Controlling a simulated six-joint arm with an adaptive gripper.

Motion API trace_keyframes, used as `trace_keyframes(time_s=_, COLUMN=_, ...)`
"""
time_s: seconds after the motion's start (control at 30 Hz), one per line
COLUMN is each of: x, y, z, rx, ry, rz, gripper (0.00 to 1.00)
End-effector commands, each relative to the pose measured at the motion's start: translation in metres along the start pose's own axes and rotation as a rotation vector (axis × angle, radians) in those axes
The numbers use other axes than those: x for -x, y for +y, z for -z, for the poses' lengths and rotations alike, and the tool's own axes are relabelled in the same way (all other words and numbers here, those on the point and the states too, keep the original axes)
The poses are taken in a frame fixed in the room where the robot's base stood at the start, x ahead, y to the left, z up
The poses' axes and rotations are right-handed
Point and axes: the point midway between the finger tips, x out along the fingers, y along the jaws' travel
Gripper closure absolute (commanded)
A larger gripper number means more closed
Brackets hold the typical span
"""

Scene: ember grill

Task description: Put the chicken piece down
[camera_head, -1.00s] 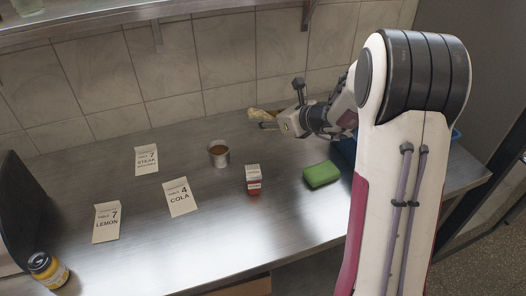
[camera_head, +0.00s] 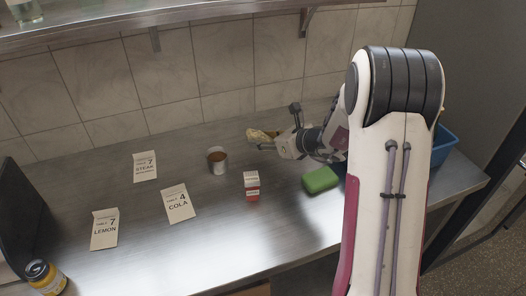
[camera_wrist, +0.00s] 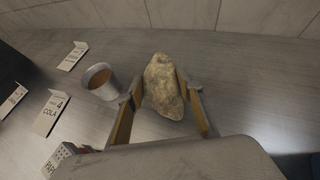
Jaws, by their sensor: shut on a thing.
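The chicken piece (camera_wrist: 163,86) is a tan, mottled lump between the two fingers of my gripper (camera_wrist: 162,100) in the wrist view. In the head view the chicken piece (camera_head: 260,134) shows at the tip of my gripper (camera_head: 268,141), over the back of the steel counter (camera_head: 130,225). My gripper is shut on it. I cannot tell whether its underside touches the counter.
A metal cup of brown stuff (camera_head: 217,160) stands just left of my gripper. A red and white box (camera_head: 252,186) and a green block (camera_head: 320,180) are in front. Several paper tickets (camera_head: 178,204) stand left. A blue bin (camera_head: 444,146) is behind my arm. A yellow jar (camera_head: 45,277) is front left.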

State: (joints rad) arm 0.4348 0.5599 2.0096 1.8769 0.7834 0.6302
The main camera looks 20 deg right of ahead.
Motion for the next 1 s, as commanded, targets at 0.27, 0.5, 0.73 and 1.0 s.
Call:
trace_keyframes(time_s=0.27, x=-0.005, y=0.0, z=0.008, rx=0.001, ry=-0.002, rz=0.0, gripper=0.88)
trace_keyframes(time_s=0.5, x=-0.005, y=0.0, z=0.009, rx=0.001, ry=-0.002, rz=-0.001, gripper=0.88)
trace_keyframes(time_s=0.73, x=-0.013, y=0.0, z=0.023, rx=-0.001, ry=0.0, rz=-0.001, gripper=0.88)
trace_keyframes(time_s=1.0, x=-0.022, y=0.0, z=0.04, rx=0.001, ry=-0.001, rz=-0.001, gripper=0.88)
